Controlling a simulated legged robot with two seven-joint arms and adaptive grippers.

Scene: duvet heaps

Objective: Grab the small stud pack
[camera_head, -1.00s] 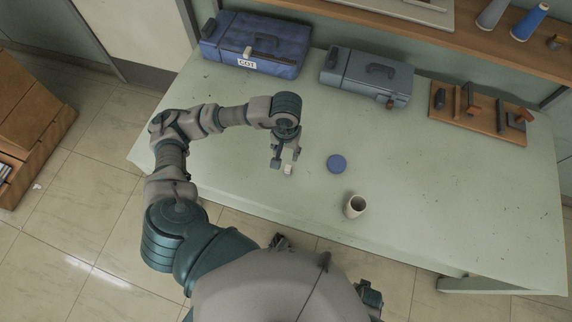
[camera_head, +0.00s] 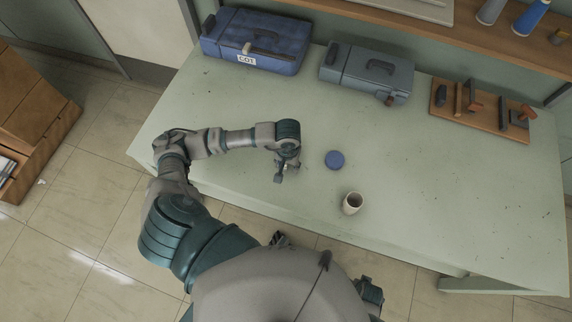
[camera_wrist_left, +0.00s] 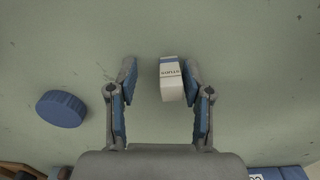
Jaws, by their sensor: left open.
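The stud pack (camera_wrist_left: 171,80) is a small white box with dark lettering and a blue band, lying on the pale green table (camera_head: 440,170). In the left wrist view it is between the open fingers of my left gripper (camera_wrist_left: 160,72), nearer the right finger. I cannot tell whether that finger touches it. In the head view my left gripper (camera_head: 286,171) is low over the table near its front edge, and it mostly hides the pack.
A round blue lid (camera_head: 335,160) and a cream cup (camera_head: 352,203) are right of the gripper. A blue case (camera_head: 254,40), a grey case (camera_head: 366,72) and a wooden tool board (camera_head: 450,118) stand at the back. The table's right half is largely clear.

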